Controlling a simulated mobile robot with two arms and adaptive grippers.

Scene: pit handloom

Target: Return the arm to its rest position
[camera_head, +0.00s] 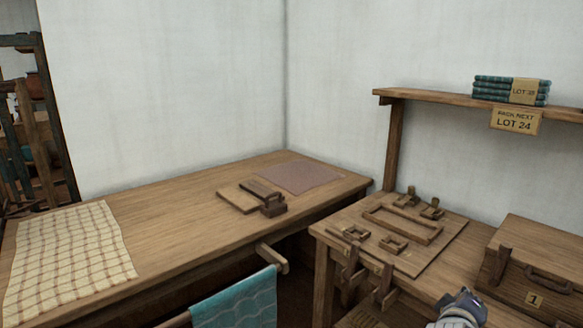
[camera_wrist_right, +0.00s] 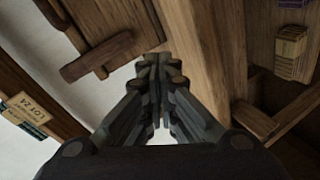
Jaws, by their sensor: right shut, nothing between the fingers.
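My right gripper (camera_wrist_right: 160,65) is shut and empty in the right wrist view, its dark fingers together, with wooden surfaces around them. In the head view, a grey part of my right arm shows at the bottom right edge, in front of the wooden bench (camera_head: 330,262) and left of the wooden chest (camera_head: 525,262) with a "1" tag. Its fingertips cannot be made out there. My left arm and gripper are not in view.
A long table (camera_head: 180,205) holds a checked cloth (camera_head: 68,255), a mauve cloth (camera_head: 300,177) and a wooden block tool (camera_head: 265,197). A wooden frame jig (camera_head: 403,223) lies on the bench. A shelf (camera_head: 440,98) with folded teal cloths (camera_head: 495,90) overhangs it. A teal cloth (camera_head: 235,302) hangs in front.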

